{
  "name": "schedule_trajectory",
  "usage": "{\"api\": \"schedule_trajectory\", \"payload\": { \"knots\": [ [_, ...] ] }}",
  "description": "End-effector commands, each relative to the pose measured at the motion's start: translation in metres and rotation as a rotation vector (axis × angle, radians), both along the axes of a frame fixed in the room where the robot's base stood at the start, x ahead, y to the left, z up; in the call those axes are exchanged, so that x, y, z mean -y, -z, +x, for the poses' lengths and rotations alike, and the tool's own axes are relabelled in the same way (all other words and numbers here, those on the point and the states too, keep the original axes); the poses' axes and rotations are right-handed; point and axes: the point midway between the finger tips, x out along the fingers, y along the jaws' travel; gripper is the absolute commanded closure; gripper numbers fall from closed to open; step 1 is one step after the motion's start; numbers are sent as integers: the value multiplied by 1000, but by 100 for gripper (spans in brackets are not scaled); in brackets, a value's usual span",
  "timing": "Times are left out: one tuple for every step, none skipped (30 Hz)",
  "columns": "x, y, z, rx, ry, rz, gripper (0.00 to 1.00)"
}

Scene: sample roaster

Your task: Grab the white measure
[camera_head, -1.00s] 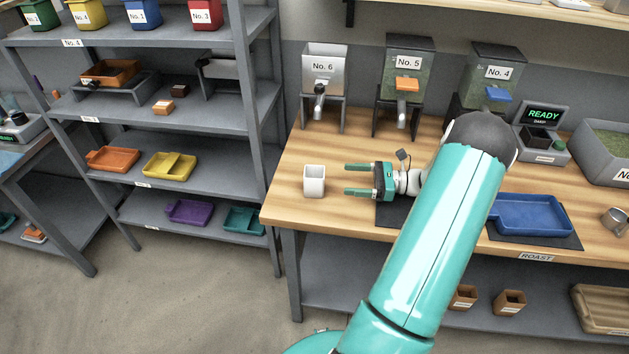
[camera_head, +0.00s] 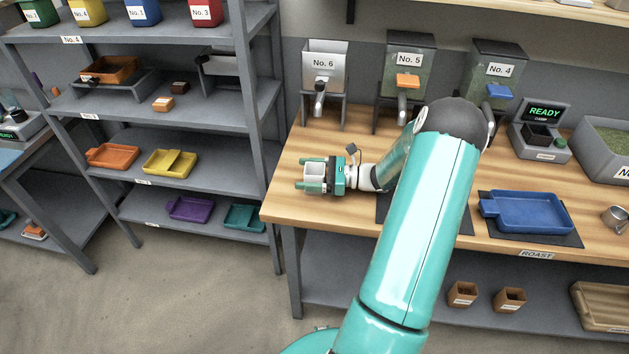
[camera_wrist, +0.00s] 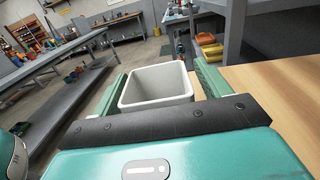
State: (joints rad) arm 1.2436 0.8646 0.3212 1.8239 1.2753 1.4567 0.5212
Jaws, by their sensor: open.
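The white measure (camera_head: 315,170) is a small square open-topped cup standing upright near the left end of the wooden workbench (camera_head: 290,205). My gripper (camera_head: 314,176) is open, with its teal fingers on either side of the measure. In the wrist view the measure (camera_wrist: 156,88) sits between the two fingers, its hollow inside visible and seemingly empty. The gripper's dark front edge hides the measure's lower part in that view. I cannot tell whether either finger touches it.
Dispenser No. 6 (camera_head: 324,70) and dispenser No. 5 (camera_head: 408,75) stand behind on the bench. A blue tray (camera_head: 525,212) lies on a dark mat to the right. The bench's left edge is close to the measure, and a grey shelf rack (camera_head: 200,110) stands beyond it.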

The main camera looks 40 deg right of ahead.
Motion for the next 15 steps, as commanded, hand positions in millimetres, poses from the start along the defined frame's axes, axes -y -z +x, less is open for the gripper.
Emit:
{"api": "schedule_trajectory", "payload": {
  "knots": [
    [0,0,0,-1,1,-1,24],
    [0,0,0,-1,1,-1,24],
    [0,0,0,-1,1,-1,24],
    [0,0,0,-1,1,-1,24],
    [0,0,0,-1,1,-1,24],
    [0,0,0,-1,1,-1,31],
    [0,0,0,-1,1,-1,37],
    [0,0,0,-1,1,-1,43],
    [0,0,0,-1,1,-1,51],
    [0,0,0,-1,1,-1,57],
    [0,0,0,-1,1,-1,63],
    [0,0,0,-1,1,-1,71],
    [0,0,0,-1,1,-1,72],
    [0,0,0,0,1,0,72],
    [0,0,0,0,1,0,72]
  ]
}}
